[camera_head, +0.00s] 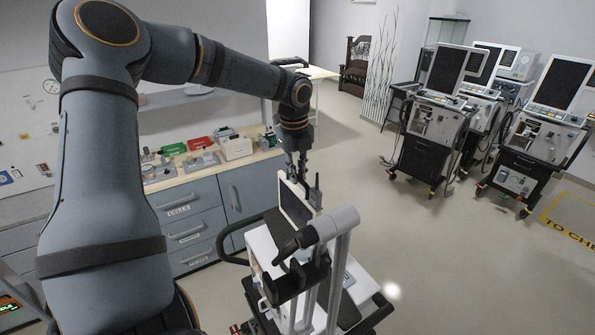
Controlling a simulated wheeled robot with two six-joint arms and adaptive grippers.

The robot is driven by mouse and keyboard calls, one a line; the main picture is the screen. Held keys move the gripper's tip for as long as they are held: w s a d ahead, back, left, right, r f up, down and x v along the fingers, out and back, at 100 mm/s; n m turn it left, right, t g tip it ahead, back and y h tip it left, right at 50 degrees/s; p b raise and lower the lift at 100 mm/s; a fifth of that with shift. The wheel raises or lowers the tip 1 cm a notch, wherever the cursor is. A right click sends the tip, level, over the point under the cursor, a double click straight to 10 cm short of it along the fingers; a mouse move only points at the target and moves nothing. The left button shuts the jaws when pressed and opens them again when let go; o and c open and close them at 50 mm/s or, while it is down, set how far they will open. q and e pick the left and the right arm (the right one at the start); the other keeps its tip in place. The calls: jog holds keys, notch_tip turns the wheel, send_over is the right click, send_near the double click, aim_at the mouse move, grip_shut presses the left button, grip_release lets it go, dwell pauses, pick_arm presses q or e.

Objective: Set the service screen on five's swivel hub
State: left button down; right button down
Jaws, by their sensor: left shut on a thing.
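My left gripper (301,182) is shut on the top of the service screen (294,207), a thin panel with a white edge and a dark face. It holds the screen roughly upright over a white ventilator cart (262,250) in the lower middle. A grey post with a rounded horizontal top (330,224) and dark brackets stands in front of the screen and hides its lower part. I cannot tell whether the screen touches the cart, and the swivel hub is not clearly visible. My right gripper is not in view.
A workbench with grey drawers (184,222) stands at the left, with red and green trays and small devices on top. Several ventilators with screens on wheeled carts (432,128) stand at the right. The floor between is clear, with a yellow marked area (570,215) at the right edge.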

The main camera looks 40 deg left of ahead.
pick_arm(q)
jog(key=shift+f, duration=0.75)
dwell(1.0)
jog(key=c, duration=1.3)
grip_release()
jog(key=shift+s+d, duration=0.1)
jog(key=shift+s, duration=0.05)
jog(key=shift+f, duration=0.1)
notch_tip(320, 180, up, 12)
jog(key=s, duration=0.1)
jog(key=shift+d, duration=0.1)
